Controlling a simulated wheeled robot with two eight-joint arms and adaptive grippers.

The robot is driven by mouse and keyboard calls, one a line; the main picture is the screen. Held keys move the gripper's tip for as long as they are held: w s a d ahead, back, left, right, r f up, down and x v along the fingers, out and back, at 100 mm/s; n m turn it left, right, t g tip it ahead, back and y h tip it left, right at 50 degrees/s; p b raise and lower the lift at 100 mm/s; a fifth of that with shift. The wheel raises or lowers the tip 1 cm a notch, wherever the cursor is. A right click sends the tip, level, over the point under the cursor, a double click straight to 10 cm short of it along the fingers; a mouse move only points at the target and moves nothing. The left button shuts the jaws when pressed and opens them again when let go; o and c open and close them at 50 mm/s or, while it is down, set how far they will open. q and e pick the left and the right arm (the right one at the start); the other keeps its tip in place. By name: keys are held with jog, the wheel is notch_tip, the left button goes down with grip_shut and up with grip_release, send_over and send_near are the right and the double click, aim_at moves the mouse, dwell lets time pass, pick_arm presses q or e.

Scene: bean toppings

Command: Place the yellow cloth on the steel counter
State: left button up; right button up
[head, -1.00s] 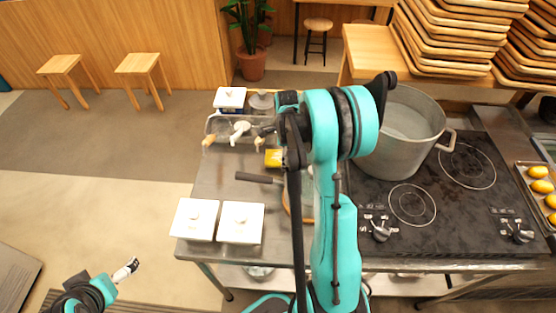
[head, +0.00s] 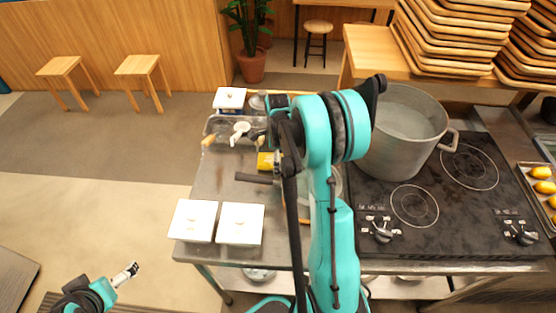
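The yellow cloth (head: 265,161) shows as a small yellow patch over the steel counter (head: 222,173), left of my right arm and just above a dark pan handle. My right gripper (head: 276,156) is at the cloth's right edge, mostly hidden behind my own arm. The cloth has shifted along with this arm, so the gripper appears shut on it. I cannot tell whether the cloth touches the counter. My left gripper (head: 128,272) is low at the left, away from the counter and apart from any object; its finger opening is unclear.
Two white lidded boxes (head: 193,221) (head: 240,224) stand at the counter's front left. A clear tray with utensils (head: 222,133) is at the back. The dark-handled pan (head: 257,178) is partly hidden. A large pot (head: 402,130) stands on the black stove (head: 450,215). Counter between boxes and tray is bare.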

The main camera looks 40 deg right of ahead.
jog(key=shift+r, duration=0.3)
notch_tip(320, 180, up, 12)
jog(key=f+p, duration=0.1)
jog(key=p, duration=0.3)
jog(key=s+a+r+n+t, duration=0.2)
jog(key=s+a+r+n, duration=0.1)
jog(key=a+r+n, duration=0.4)
jog(key=s+a+n+t, duration=0.5)
jog(key=s+a+n, duration=0.7)
jog(key=n, duration=0.7)
jog(key=a, duration=0.2)
jog(key=shift+a+r, duration=0.2)
jog(key=shift+a, duration=0.1)
jog(key=shift+f, duration=0.1)
